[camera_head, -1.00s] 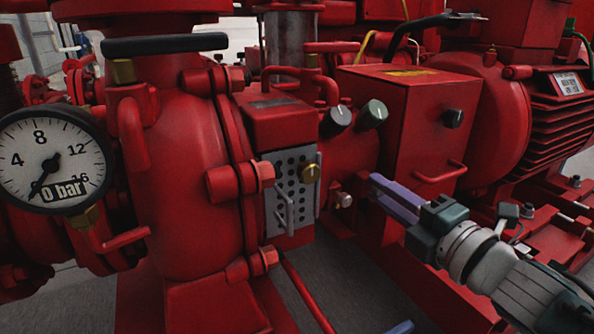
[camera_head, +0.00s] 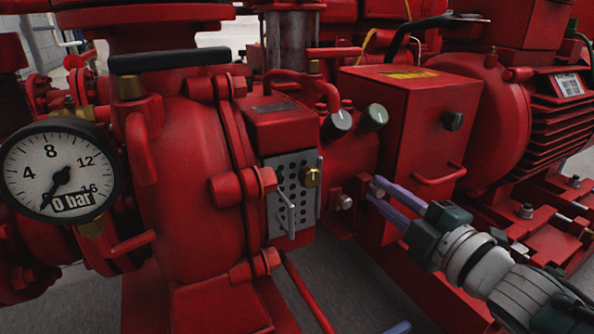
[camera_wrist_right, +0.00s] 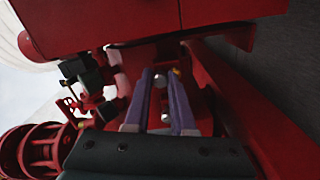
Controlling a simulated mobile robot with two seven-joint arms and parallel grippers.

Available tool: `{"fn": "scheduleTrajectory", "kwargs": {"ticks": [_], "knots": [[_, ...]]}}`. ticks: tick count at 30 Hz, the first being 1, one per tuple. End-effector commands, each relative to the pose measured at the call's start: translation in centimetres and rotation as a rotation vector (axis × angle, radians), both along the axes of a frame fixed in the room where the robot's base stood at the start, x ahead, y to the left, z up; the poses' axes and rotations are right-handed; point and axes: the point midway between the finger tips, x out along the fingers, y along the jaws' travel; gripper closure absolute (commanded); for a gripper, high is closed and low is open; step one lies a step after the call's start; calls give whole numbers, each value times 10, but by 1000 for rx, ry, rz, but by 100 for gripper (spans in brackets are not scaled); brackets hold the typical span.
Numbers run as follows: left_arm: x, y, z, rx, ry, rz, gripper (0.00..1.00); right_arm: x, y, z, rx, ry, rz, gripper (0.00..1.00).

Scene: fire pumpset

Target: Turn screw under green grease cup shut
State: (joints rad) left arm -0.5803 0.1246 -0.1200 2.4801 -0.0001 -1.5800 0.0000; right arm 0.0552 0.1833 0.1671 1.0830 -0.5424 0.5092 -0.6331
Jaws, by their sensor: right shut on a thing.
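Below the green cup is a small silver screw (camera_head: 378,189), partly hidden by my right gripper. My right gripper (camera_head: 374,191) reaches in from the right, its two purple fingers shut on this screw. In the right wrist view, a silver round head (camera_wrist_right: 160,81) shows between the finger ends, and another silver round part (camera_wrist_right: 166,117) shows nearer the palm. A second silver screw (camera_head: 345,202) stands to the left, apart from the fingers. My left gripper is not clearly seen.
A red box (camera_head: 420,130) with a black knob (camera_head: 453,121) and a red handle (camera_head: 440,175) stands just above the gripper. A pressure gauge (camera_head: 60,172) is far left.

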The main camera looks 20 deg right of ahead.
Motion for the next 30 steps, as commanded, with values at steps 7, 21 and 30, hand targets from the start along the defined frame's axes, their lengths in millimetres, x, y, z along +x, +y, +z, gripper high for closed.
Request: {"fn": "scheduleTrajectory", "kwargs": {"ticks": [7, 21, 30], "knots": [[0, 0, 0, 1, 0, -1, 50, 0, 0, 2, 1, -4, 1, 100], [0, -1, 0, -4, 0, 2, 50, 0, 0, 0, 0, -1, 0, 47], [0, -2, 24, -9, 0, 6, 50, -36, -3, 4, 2, 5, -1, 47]]}}
